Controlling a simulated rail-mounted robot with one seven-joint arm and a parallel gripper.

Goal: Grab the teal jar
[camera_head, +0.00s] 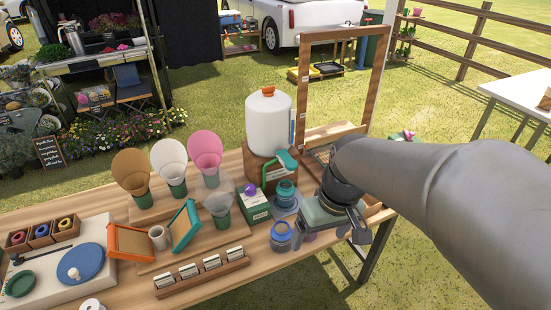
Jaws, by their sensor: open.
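A teal jar (287,192) stands near the right end of the wooden table, in front of the large white jug. A blue jar (281,234) stands nearer to the front edge, to the left of my gripper. My gripper (338,234) is open and points down at the right end of the table. It is to the right of both jars and apart from the teal jar. A purple item (309,237) shows partly beside my gripper; the gripper hides the rest. I cannot see anything between the fingers.
A white jug (269,122) stands on a wooden block behind the jars, with a tall wooden frame (304,80) to its right. A green-and-white box (254,204) stands left of the teal jar. Cone holders, trays and a card rack (203,273) fill the table leftward.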

